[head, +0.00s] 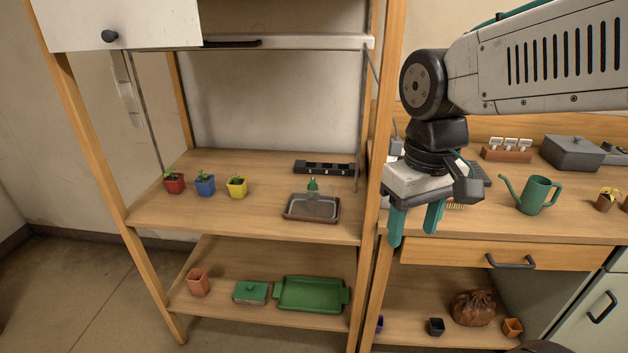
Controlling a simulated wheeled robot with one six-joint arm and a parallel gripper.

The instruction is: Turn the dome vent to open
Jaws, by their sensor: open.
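A small green piece (313,187), which looks like the dome vent, sits on top of what seems to be a clear dome. The dome stands on a brown tray (291,213) at the right of the middle shelf. The dome's outline is faint, and the vent is too small to tell how it is turned. My gripper (414,234) has teal fingers that are apart and empty. It points down in front of the right-hand bench, to the right of the tray and apart from it.
A shelf post (383,110) stands between the tray and my gripper. A black strip (323,168) lies behind the tray. Red (174,186), blue (205,188) and yellow (237,189) plant pots stand left. A watering can (538,195) is on the right bench.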

